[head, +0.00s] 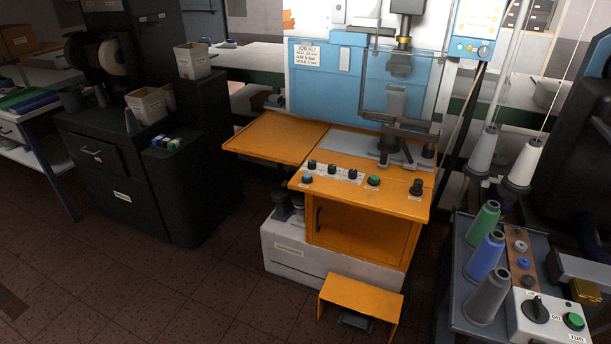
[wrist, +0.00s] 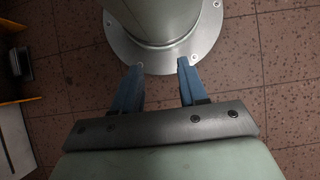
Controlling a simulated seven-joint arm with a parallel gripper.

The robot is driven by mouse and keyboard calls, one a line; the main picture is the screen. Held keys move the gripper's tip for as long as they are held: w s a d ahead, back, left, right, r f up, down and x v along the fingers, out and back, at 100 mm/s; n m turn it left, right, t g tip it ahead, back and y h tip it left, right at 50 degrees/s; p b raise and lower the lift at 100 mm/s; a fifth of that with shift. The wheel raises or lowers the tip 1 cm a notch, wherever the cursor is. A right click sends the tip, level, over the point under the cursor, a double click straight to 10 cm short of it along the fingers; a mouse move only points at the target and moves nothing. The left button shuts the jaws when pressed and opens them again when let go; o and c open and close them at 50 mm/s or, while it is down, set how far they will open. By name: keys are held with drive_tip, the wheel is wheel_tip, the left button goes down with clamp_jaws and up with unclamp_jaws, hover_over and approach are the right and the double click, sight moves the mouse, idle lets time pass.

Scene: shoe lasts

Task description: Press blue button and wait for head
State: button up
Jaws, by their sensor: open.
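The orange machine (head: 362,205) stands at the centre of the head view. A small round button that looks blue (head: 307,179) sits at the left front of its control panel. A green button (head: 374,181) is further right on the same panel. The head (head: 403,58) looks to be the dark and metal part high above the work surface, behind a clear guard; it is apart from the base fixture below. My gripper (wrist: 159,65) shows only in the wrist view, open and empty over the tiled floor, with blue fingers apart. It is not at the panel.
Dark knobs (head: 331,169) lie between the two buttons. An orange side shelf (head: 275,137) is bare. An orange step (head: 360,297) stands on the floor in front. A tray with thread cones (head: 486,253) is at the right. The floor at left is clear.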

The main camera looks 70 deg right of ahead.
idle(0.3)
clamp_jaws()
idle(1.6)
